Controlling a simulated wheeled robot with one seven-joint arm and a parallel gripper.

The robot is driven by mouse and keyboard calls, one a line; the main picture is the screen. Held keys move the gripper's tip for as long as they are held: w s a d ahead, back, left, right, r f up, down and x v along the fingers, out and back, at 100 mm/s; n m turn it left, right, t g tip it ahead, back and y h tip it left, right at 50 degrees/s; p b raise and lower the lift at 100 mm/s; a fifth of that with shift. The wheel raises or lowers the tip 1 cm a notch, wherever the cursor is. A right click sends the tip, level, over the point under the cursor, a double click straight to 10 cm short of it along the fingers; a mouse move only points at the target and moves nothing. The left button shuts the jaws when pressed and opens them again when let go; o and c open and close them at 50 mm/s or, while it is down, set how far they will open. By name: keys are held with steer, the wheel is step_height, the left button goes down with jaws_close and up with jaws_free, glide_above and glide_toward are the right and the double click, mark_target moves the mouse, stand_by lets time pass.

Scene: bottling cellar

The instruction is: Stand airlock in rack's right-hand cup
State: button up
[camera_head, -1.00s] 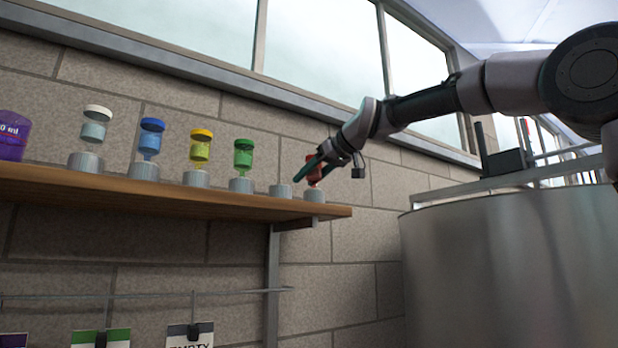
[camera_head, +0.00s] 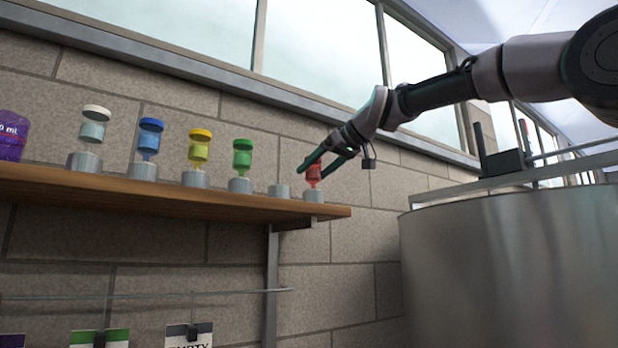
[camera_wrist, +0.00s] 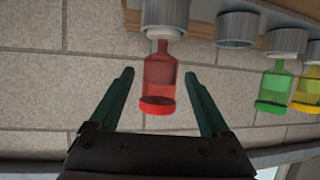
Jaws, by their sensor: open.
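The red airlock (camera_head: 314,174) stands upright in the grey right-hand cup (camera_head: 313,195), at the right end of the row on the shelf. In the wrist view, which looks upside down, the red airlock (camera_wrist: 160,78) has its narrow stem at the mouth of the cup (camera_wrist: 166,14). My gripper (camera_head: 312,170) is open at the airlock's upper part. In the wrist view its two green fingers (camera_wrist: 160,78) lie on either side of the airlock, with a visible gap on each side.
An empty cup (camera_head: 280,191) is just left. Green (camera_head: 242,158), yellow (camera_head: 199,150), blue (camera_head: 150,138) and white-capped (camera_head: 93,130) airlocks stand in cups further left on the wooden shelf (camera_head: 160,197). A purple bottle (camera_head: 12,137) is at the far left. A steel tank (camera_head: 510,260) stands right.

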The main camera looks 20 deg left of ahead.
steer(key=v, duration=0.8)
steer(key=shift+d, duration=0.2)
steer(key=d+f+m+t+h, duration=0.1)
steer(key=d+f+m+h, duration=0.35)
steer(key=d+f, duration=0.65)
steer(key=s+d+f+m+h, duration=0.2)
steer(key=s+d+f+m, duration=0.3)
steer(key=d+f, duration=0.7)
steer(key=s+d+f+m+h, duration=0.3)
steer(key=s+d+f+m, duration=0.3)
steer(key=d+f, duration=0.7)
steer(key=shift+s+d+f+g, duration=0.2)
steer(key=shift+s+d+g, duration=0.25)
steer(key=shift+s, duration=0.8)
steer(key=shift+m, duration=0.25)
